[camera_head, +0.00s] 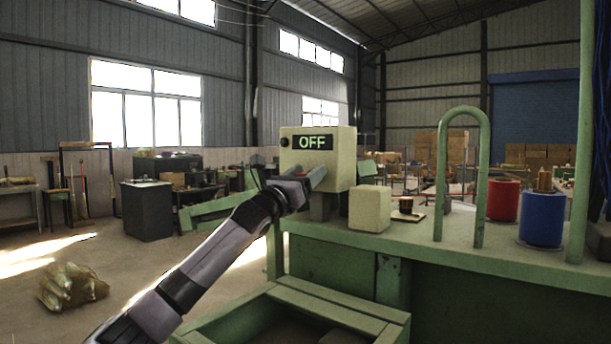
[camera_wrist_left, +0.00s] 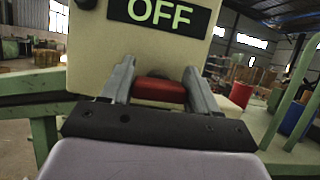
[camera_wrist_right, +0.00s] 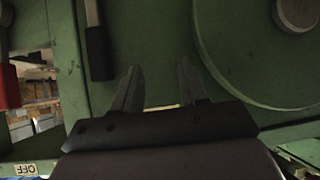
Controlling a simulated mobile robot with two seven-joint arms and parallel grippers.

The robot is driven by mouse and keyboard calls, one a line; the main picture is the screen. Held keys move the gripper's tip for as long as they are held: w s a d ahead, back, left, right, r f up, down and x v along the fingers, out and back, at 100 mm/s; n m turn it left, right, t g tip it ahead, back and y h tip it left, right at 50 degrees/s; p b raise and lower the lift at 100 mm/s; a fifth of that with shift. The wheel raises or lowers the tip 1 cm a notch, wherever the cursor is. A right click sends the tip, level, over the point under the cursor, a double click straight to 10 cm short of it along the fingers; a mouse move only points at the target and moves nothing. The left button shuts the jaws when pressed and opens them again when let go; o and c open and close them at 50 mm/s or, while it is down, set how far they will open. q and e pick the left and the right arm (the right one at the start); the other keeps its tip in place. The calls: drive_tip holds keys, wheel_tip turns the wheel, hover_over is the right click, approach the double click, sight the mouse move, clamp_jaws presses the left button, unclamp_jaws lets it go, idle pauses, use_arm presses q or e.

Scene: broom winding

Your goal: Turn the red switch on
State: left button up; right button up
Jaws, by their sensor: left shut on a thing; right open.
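The cream switch box (camera_head: 342,150) stands on the green machine table, and its display (camera_head: 312,142) reads OFF. The red switch (camera_wrist_left: 159,90) sits on the box below the display in the left wrist view. My left gripper (camera_wrist_left: 160,85) is at the box front, its two fingers shut on the red switch from either side. In the head view my left gripper (camera_head: 312,180) hides the switch. My right gripper (camera_wrist_right: 157,85) is open and empty, in front of green machine panels, and is not in the head view.
A smaller cream block (camera_head: 370,208), a green hoop (camera_head: 462,180), a red spool (camera_head: 503,200) and a blue spool (camera_head: 541,218) stand on the green table (camera_head: 420,238). Near my right gripper are a black handle (camera_wrist_right: 99,52), a red handle (camera_wrist_right: 8,86) and a round green disc (camera_wrist_right: 260,50).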

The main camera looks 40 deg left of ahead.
use_arm(q)
drive_tip(key=shift+n, duration=0.4)
drive_tip(key=n+y, duration=0.1)
drive_tip(key=n, duration=0.2)
drive_tip(key=shift+y, duration=0.4)
drive_tip(key=n+g+y, duration=0.1)
drive_tip(key=n, duration=0.2)
drive_tip(key=n+g+y, duration=0.1)
drive_tip(key=n, duration=0.1)
drive_tip(key=n+g+y, duration=0.1)
drive_tip(key=n, duration=0.2)
drive_tip(key=shift+a+f+n+y, duration=0.1)
drive_tip(key=shift+a+n+y, duration=0.1)
drive_tip(key=shift+n+y, duration=0.1)
drive_tip(key=n+g, duration=0.1)
drive_tip(key=n, duration=0.1)
drive_tip(key=n+g+y, duration=0.1)
drive_tip(key=n, duration=0.2)
drive_tip(key=shift+a+f, duration=0.1)
drive_tip(key=shift+f+n+g, duration=0.15)
drive_tip(key=shift+n+g, duration=0.65)
drive_tip(key=shift+n, duration=1.4)
drive_tip(key=o, duration=1)
drive_tip(key=shift+c, duration=0.2)
